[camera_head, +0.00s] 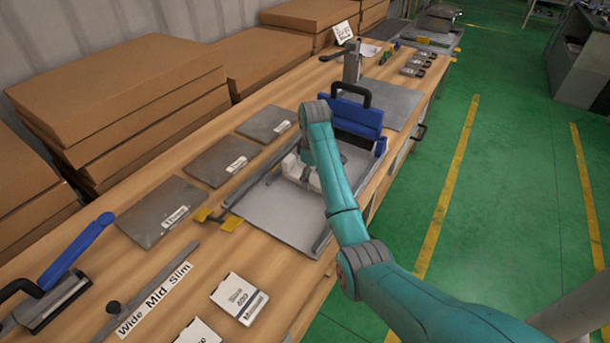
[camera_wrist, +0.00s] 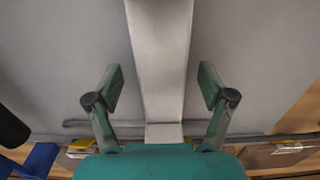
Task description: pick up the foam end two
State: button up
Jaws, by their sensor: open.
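My gripper (camera_wrist: 162,88) is open, with one finger on each side of a long pale bar (camera_wrist: 160,50) in the wrist view. Neither finger touches the bar there; a gap shows on both sides. In the head view, white blocks (camera_head: 293,166) stand on a grey metal tray (camera_head: 275,215), beside and partly behind my arm's end. They look like the foam pieces, but no label shows which is foam end two. My arm hides part of them and most of the gripper in that view.
A blue clamp part with a black handle (camera_head: 355,114) stands at the tray's far end. Yellow clips (camera_head: 231,222) sit at its near left corner. Grey plates (camera_head: 162,211) lie on the wooden bench to the left. Brown boxes (camera_head: 115,85) are stacked along the wall.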

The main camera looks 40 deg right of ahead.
jog(key=shift+a+f, duration=0.1)
jog(key=shift+f, duration=0.25)
jog(key=shift+c, duration=0.2)
jog(key=c, duration=1.2)
jog(key=shift+r, duration=0.15)
